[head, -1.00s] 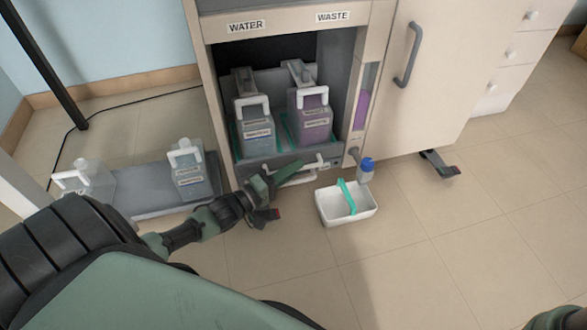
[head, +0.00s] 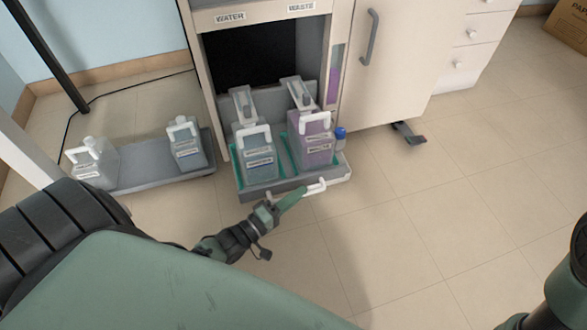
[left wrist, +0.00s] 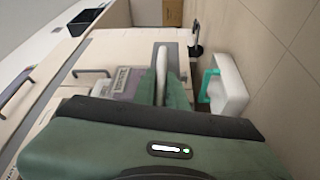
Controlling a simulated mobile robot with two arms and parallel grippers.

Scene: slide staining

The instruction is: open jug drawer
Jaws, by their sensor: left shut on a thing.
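The jug drawer (head: 275,193) is pulled out of the cabinet beneath the WATER and WASTE labels. It carries a grey-blue water jug (head: 257,160) and a purple waste jug (head: 316,150), both upright with white handles. My left gripper (head: 292,198) is shut on the drawer's white handle (head: 319,187) at the drawer front. In the left wrist view the handle (left wrist: 161,62) runs between the green fingers (left wrist: 163,88). My right gripper is not in view; only part of my right arm shows at the lower right.
A white tray with a teal strip (left wrist: 230,85) shows in the left wrist view. Two jugs stand on a grey platform (head: 150,178) at left. A pedal (head: 409,135) juts out at right. Floor in front is clear.

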